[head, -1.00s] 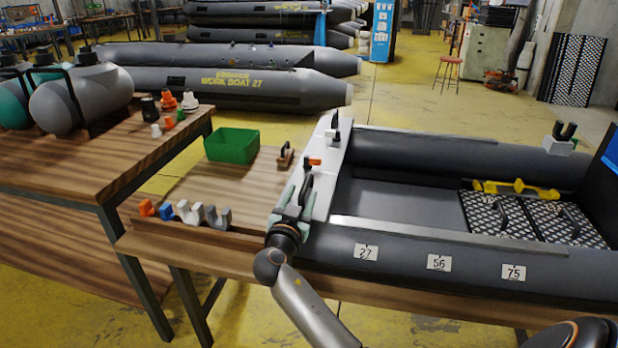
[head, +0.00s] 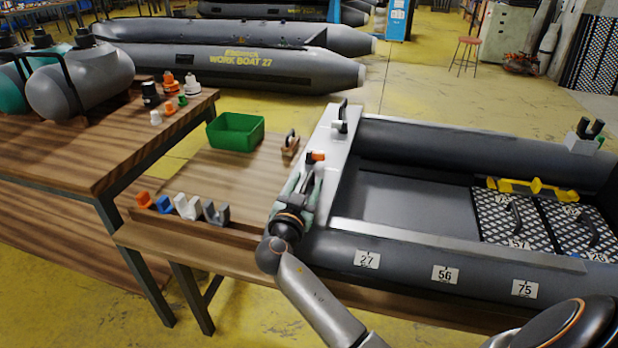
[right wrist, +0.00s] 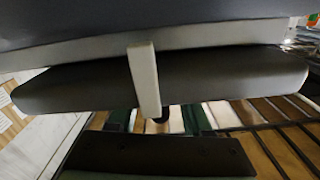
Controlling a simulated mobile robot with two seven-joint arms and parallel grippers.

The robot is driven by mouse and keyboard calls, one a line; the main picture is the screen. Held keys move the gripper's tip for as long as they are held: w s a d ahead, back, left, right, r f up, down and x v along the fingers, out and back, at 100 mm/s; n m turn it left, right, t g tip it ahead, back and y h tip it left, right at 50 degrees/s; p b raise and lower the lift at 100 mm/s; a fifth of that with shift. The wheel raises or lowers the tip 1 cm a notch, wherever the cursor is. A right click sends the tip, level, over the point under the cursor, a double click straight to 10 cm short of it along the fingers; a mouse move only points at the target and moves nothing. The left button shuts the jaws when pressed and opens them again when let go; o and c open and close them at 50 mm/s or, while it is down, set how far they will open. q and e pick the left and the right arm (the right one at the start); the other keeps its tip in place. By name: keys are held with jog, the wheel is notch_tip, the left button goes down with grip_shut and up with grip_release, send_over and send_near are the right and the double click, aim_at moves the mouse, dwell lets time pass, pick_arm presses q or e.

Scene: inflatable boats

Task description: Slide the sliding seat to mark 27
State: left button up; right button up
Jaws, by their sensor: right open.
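The sliding seat (head: 340,139) is a pale grey plank lying across the left end of the grey inflatable boat. A dark upright handle and an orange piece show on top of it. Mark 27 (head: 367,259) is a white label on the near tube, to the right of the seat's near end. My right gripper (head: 303,190) is open at the seat's near end, by a dark handle. In the right wrist view a pale upright bar (right wrist: 146,85) stands before a dark rounded bar, with green fingers below; contact cannot be told. My left gripper is not in view.
Labels 56 (head: 445,274) and 75 (head: 524,288) follow along the near tube. Checkered panels (head: 508,228) and a yellow part (head: 535,188) sit at the right. A green bin (head: 236,131) and several coloured clips are on the bench left of the seat. The boat floor beside the seat is clear.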

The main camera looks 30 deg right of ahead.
jog(key=shift+c, duration=0.2)
grip_shut()
dwell(0.4)
jog(key=shift+r, duration=0.1)
dwell(0.9)
